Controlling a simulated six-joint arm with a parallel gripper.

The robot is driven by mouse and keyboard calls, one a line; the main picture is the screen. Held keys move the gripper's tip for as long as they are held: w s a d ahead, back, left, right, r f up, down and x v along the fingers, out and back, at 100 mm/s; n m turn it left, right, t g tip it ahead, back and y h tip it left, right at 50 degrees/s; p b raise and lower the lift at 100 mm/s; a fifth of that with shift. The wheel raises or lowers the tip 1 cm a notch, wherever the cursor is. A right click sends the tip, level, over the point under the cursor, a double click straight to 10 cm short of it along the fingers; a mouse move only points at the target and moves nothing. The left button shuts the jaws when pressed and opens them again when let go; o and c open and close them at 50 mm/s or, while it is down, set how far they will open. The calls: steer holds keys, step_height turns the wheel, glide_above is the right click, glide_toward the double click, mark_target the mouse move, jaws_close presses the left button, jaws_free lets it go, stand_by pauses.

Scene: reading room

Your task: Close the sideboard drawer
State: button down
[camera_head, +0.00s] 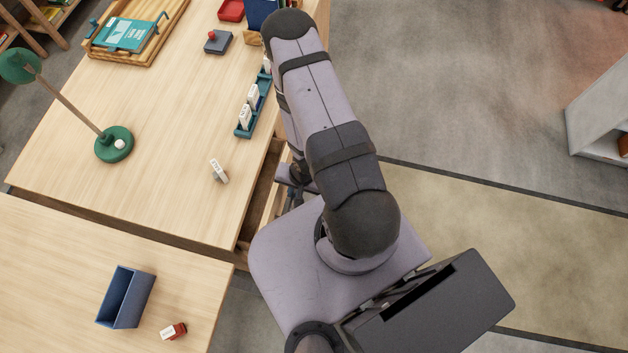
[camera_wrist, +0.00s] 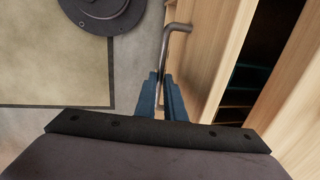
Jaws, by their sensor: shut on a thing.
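The sideboard drawer has a light wood front (camera_wrist: 208,55) with a grey metal bar handle (camera_wrist: 178,28). My gripper (camera_wrist: 161,80) is shut on the handle, one blue finger on each side of the bar. Behind the front is a dark gap with teal parts inside, so the drawer stands open; how far, I cannot tell. In the head view the drawer (camera_head: 272,203) sticks out at the right edge of the light wood sideboard (camera_head: 185,130). There my gripper (camera_head: 287,190) is mostly hidden by my arm.
On the sideboard top are a green lamp (camera_head: 114,146), a wooden tray (camera_head: 150,48), a teal rack (camera_head: 262,103) and a white piece (camera_head: 219,171). A second table (camera_head: 60,260) holds a blue box (camera_head: 126,297) and a red stamp (camera_head: 174,331).

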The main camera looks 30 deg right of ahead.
mark_target(271, 186)
steer(key=w+a, duration=0.5)
steer(key=shift+w, duration=0.15)
steer(key=shift+w+a+r, duration=0.1)
steer(key=c, duration=1.8)
jaws_free()
steer(key=shift+c, duration=0.2)
steer(key=shift+s, duration=0.2)
step_height(271, 186, up, 7)
steer(key=d, duration=0.1)
steer(key=shift+s+b, duration=0.4)
steer(key=shift+s, duration=0.05)
